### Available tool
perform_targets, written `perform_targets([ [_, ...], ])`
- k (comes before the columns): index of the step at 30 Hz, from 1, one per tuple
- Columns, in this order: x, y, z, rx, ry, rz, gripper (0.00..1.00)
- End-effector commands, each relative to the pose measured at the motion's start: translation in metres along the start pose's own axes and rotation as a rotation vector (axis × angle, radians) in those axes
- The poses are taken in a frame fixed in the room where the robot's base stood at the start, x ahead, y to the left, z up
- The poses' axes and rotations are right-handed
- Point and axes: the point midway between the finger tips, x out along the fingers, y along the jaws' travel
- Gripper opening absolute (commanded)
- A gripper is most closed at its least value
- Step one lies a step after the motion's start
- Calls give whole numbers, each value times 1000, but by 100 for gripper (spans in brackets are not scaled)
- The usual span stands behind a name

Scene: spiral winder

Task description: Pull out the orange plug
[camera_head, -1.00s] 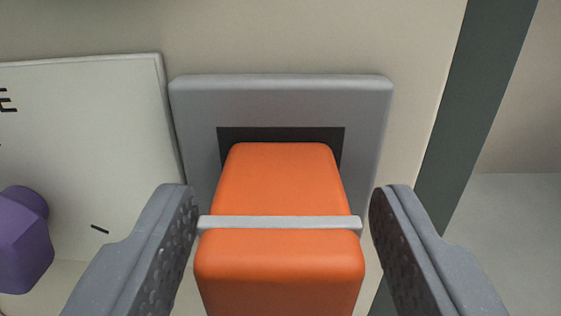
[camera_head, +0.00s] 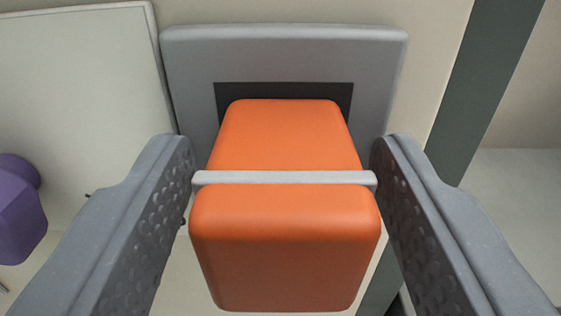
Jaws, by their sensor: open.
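The orange plug (camera_head: 285,225) is a rounded block with a light grey band around it, in the middle of the head view. Its far end sits in the dark slot of a grey socket plate (camera_head: 285,55) on the wall. My gripper (camera_head: 281,155) is open, with one finger on each side of the plug around the band. The left finger is very close to the band's end, and so is the right; I cannot tell whether either touches. The fingertips stop short of the socket plate.
A purple knob (camera_head: 18,215) sticks out at the left edge, by a pale panel (camera_head: 75,90). A dark vertical strip (camera_head: 485,90) runs down the wall to the right of the socket. A pale surface lies beyond it.

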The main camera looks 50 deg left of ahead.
Motion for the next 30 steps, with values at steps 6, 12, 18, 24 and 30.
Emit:
perform_targets([
  [6, 0, 0, 0, 0, 0, 0, 53],
  [12, 0, 0, 0, 0, 0, -1, 53],
  [18, 0, 0, 0, 0, 0, 0, 3],
  [24, -1, 0, 0, 0, 0, 0, 0],
  [30, -6, 1, 0, 0, 0, 1, 0],
])
